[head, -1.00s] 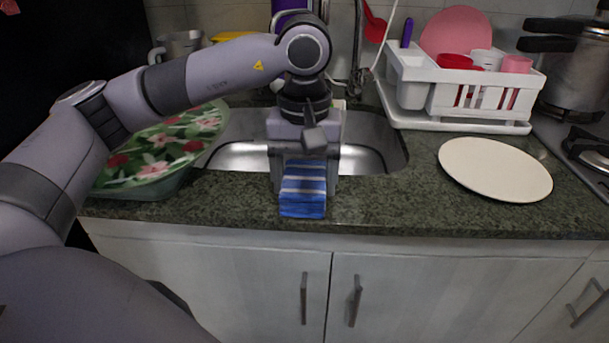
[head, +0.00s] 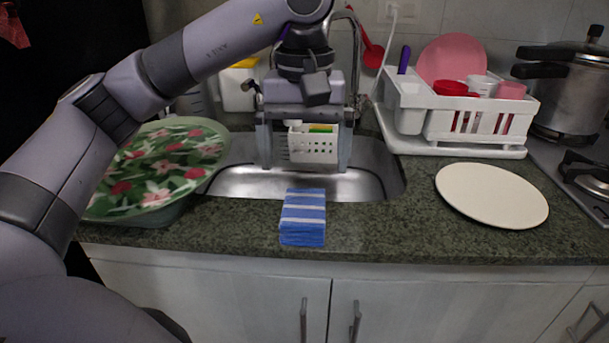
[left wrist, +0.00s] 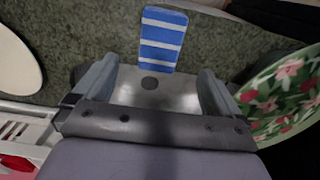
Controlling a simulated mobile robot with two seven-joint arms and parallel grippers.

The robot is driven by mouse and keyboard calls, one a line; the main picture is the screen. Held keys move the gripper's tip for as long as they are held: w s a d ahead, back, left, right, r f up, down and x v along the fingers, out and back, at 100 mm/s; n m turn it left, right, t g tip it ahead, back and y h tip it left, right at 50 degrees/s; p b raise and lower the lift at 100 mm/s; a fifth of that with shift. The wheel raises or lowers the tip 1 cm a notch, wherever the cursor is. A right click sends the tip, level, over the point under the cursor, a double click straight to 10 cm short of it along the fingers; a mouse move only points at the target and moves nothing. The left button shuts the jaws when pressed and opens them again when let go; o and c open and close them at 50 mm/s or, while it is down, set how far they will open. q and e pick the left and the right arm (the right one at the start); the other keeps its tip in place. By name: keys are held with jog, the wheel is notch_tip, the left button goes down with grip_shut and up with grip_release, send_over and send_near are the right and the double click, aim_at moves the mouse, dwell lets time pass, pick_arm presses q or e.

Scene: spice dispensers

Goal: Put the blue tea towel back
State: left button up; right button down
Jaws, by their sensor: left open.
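The blue tea towel (head: 303,218) with white stripes lies folded on the counter's front strip, in front of the sink. It also shows in the left wrist view (left wrist: 163,38), beyond my fingertips. My left gripper (head: 304,165) is open and empty above the sink, behind and above the towel, with its two fingers pointing down. In the left wrist view the open fingers (left wrist: 155,78) stand wide apart with the sink between them. My right gripper is in neither view.
The steel sink (head: 375,178) holds a white perforated caddy (head: 313,148) behind my fingers. A floral tray (head: 165,168) stands left. A cream plate (head: 491,195), a white dish rack (head: 470,122) and a pot (head: 572,95) are to the right. Counter beside the towel is clear.

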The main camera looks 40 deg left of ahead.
pick_arm(q)
notch_tip(320, 180, up, 3)
jog(key=shift+f+p, duration=0.1)
jog(key=shift+p, duration=0.2)
dwell(0.4)
